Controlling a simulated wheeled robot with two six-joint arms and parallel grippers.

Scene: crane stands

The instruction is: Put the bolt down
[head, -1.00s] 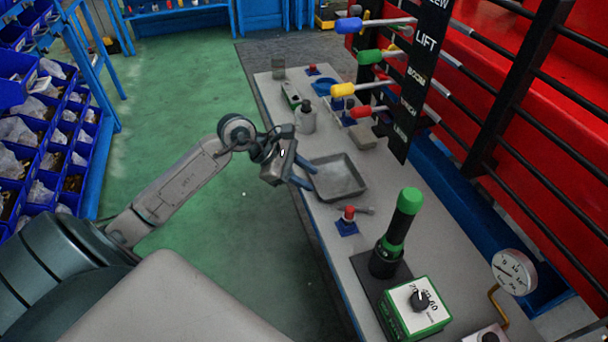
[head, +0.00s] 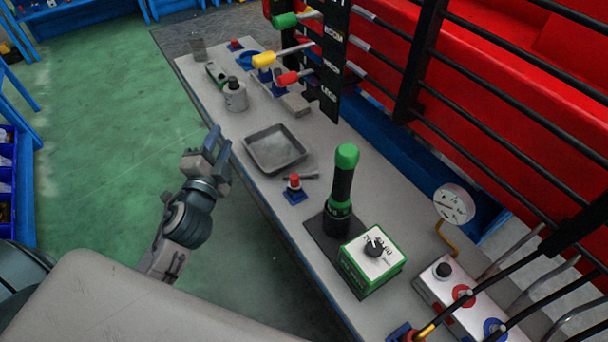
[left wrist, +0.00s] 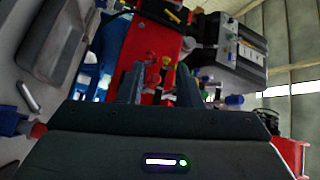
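A small grey bolt (head: 308,176) appears to lie on the grey table, between the tray and the red-topped blue piece. A shallow grey tray (head: 275,150) sits just behind it and seems empty; it also shows in the left wrist view (left wrist: 62,42). My left gripper (head: 217,146) is beside the table's left edge, left of the tray and apart from the bolt. In the left wrist view its two fingers (left wrist: 158,85) stand apart with nothing between them. My right gripper is in neither view.
A red button on a blue base (head: 294,186) stands in front of the tray. A green-topped black torch (head: 341,190) and a green-white box (head: 371,260) stand nearer. A grey bottle (head: 235,95) is behind the tray. Red panels and black bars rise at right.

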